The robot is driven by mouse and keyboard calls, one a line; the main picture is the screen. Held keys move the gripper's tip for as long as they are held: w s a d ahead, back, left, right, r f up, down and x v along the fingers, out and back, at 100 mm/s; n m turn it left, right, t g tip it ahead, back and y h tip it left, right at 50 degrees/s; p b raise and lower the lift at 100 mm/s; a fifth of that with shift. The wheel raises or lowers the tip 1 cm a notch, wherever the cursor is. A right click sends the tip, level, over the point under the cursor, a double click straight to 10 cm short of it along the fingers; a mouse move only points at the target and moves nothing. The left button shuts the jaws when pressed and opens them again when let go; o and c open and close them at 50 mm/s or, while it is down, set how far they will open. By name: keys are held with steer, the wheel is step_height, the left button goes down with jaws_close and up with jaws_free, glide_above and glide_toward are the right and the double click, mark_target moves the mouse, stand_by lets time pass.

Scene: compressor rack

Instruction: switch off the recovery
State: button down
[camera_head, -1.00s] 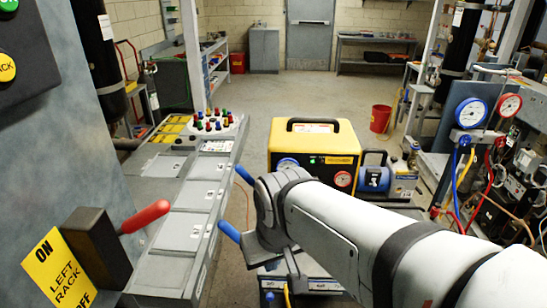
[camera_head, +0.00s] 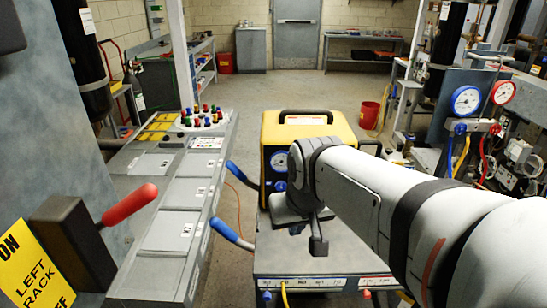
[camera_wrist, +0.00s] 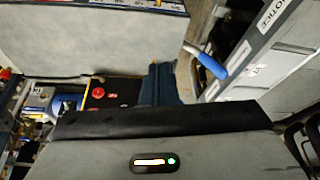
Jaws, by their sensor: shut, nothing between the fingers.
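The yellow recovery machine (camera_head: 330,128) stands on the far end of a grey cart. Its blue gauge (camera_head: 280,162) shows at the left of its front; my arm hides most of the front panel. In the wrist view its black front panel (camera_wrist: 118,97) shows in part with a red round knob or button (camera_wrist: 98,92). My gripper (camera_head: 318,244) is shut and empty, pointing down above the cart in front of the machine. Its dark fingers also show in the wrist view (camera_wrist: 160,70), apart from the red knob in the picture. Whether they touch anything is unclear.
The cart's grey top (camera_head: 325,260) is below my gripper, with blue handles (camera_head: 232,232) at its left. A red-handled lever (camera_head: 130,205) marked LEFT RACK is at near left. Grey cabinets (camera_head: 175,230) run along the left. A manifold with gauges (camera_head: 466,100) is at right.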

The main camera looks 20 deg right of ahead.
steer(key=w+d+m+t+h+b, duration=0.1)
steer(key=w+d+t+b, duration=0.1)
steer(key=w+d+b, duration=0.4)
steer(key=w+d+m+t+h+b, duration=0.1)
steer(key=w+d+b, duration=0.5)
steer(key=w, duration=0.6)
steer(key=shift+w+d+m+t+b, duration=0.35)
steer(key=shift+t+b, duration=0.45)
steer(key=shift+b, duration=0.4)
